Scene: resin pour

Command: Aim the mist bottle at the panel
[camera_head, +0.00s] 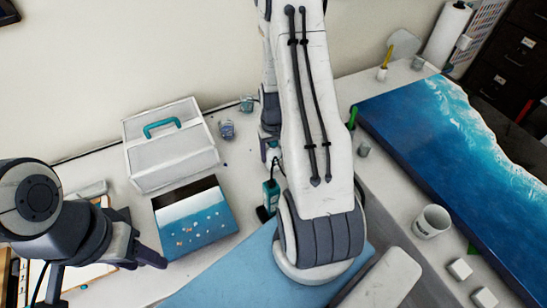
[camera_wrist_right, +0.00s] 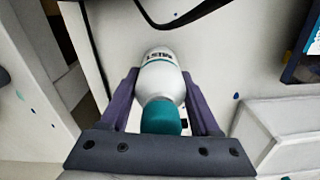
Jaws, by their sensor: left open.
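The mist bottle (camera_wrist_right: 164,80) is white with a teal cap and the word MIST; it shows in the right wrist view. My right gripper (camera_wrist_right: 163,85) has a finger on each side of it and appears closed against its body. The panel (camera_head: 195,220), painted dark, white and blue with small specks, lies on the bench left of that arm. My left gripper (camera_head: 102,280) is open and empty at the lower left, beside the panel.
A white caddy (camera_head: 172,157) with a teal handle stands behind the panel. Small jars (camera_head: 227,130) and a teal bottle (camera_head: 270,192) stand near my right arm. A blue mat (camera_head: 215,284) lies in front. A large blue slab (camera_head: 440,150) and a mug (camera_head: 432,221) are at right.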

